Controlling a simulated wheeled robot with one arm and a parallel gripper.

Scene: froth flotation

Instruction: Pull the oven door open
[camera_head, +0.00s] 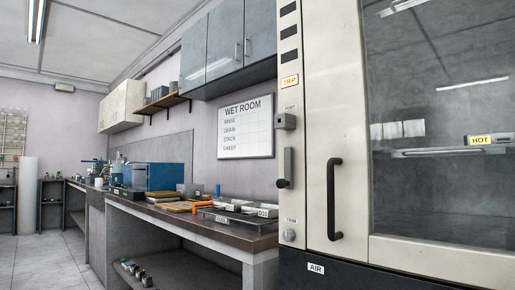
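The oven (291,210) fills the right side of the head view, close to me. Its door (350,110) has a pale metal frame around a large dark glass window (440,110) and looks shut. A black vertical bar handle (333,200) is on the left part of the door frame. A latch-like grey lever with a black knob (284,182) is on the post left of the door. A yellow HOT label (490,139) shows on the glass. The oven's right edge is outside the picture. My gripper is not in view.
A long bench (190,219) runs along the wall to the left, with trays, an orange tool (202,204) and a blue box (165,177) on it. Wall cabinets (225,45) hang above. A whiteboard (246,128) is on the wall. Tiled floor (45,260) is clear at lower left.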

